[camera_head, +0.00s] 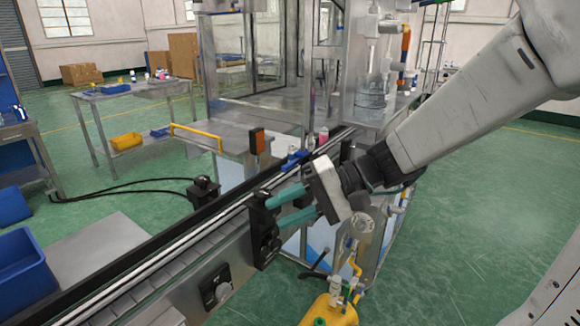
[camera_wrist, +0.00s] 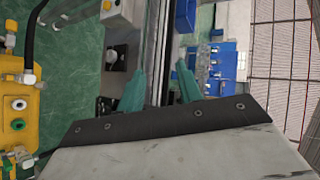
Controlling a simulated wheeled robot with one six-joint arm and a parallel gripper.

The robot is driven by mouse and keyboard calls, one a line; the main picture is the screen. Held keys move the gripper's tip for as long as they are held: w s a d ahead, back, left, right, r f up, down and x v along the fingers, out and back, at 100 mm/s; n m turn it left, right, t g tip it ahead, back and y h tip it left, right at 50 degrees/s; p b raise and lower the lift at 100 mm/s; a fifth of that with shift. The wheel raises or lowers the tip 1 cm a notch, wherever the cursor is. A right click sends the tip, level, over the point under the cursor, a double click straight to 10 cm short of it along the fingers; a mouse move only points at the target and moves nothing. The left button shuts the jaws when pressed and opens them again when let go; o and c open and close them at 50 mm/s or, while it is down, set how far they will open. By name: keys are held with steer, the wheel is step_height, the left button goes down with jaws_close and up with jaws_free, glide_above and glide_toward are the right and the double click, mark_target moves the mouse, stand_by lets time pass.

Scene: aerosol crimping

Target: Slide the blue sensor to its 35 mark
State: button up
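A small blue part (camera_head: 294,158), which may be the blue sensor, sits at the conveyor rail, just beyond my gripper in the head view. I cannot make out a scale or a 35 mark. My gripper (camera_head: 271,215) has two teal fingers, spread apart, with their tips at a black bracket (camera_head: 263,240) on the conveyor's near side. I cannot tell whether they touch it. In the wrist view my gripper (camera_wrist: 160,78) is also open, with the conveyor rail showing between the fingers. I cannot identify the blue sensor in that view.
The conveyor (camera_head: 150,270) runs diagonally from lower left to the machine frame. An orange box on a post (camera_head: 257,141) stands behind the rail. A black knob unit (camera_head: 215,287) is on the conveyor's side. A yellow unit with fittings (camera_head: 330,312) stands below my gripper.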

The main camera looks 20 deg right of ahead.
steer(key=w+d+f+m+t+y, duration=0.1)
steer(key=w+d+m+t, duration=0.4)
steer(key=w, duration=0.5)
steer(key=m+t+h, duration=0.3)
steer(key=t, duration=0.4)
glide_toward(291, 167)
steer(key=x, duration=1)
steer(key=shift+w+a, duration=0.15)
steer(key=shift+w, duration=0.25)
steer(key=shift+f, duration=0.1)
jaws_close()
